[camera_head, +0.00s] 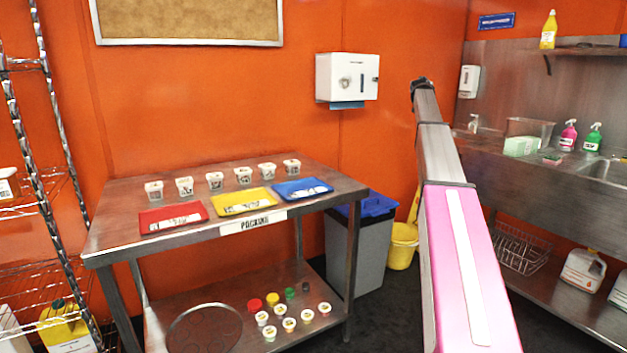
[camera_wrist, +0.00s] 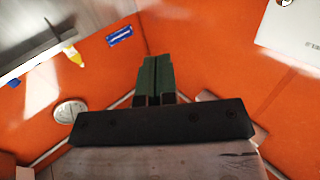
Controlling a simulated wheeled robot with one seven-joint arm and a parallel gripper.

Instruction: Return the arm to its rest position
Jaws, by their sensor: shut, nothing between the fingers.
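My arm rises on the right side of the head view, pink below and grey above, with its dark end near the orange wall. My gripper (camera_wrist: 154,80) shows in the wrist view with its two dark green fingers side by side and shut, nothing between them. In the head view the fingers cannot be made out at the arm's dark tip. The gripper is up in the air, apart from the steel table (camera_head: 105,244) and the sink counter.
The packing table holds several small tubs and red (camera_head: 173,217), yellow (camera_head: 244,201) and blue (camera_head: 302,189) trays. A white dispenser (camera_head: 346,78) hangs on the wall left of my arm. A grey bin (camera_head: 357,250) and yellow bucket (camera_head: 402,246) stand below. The sink (camera_head: 608,171) is at right.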

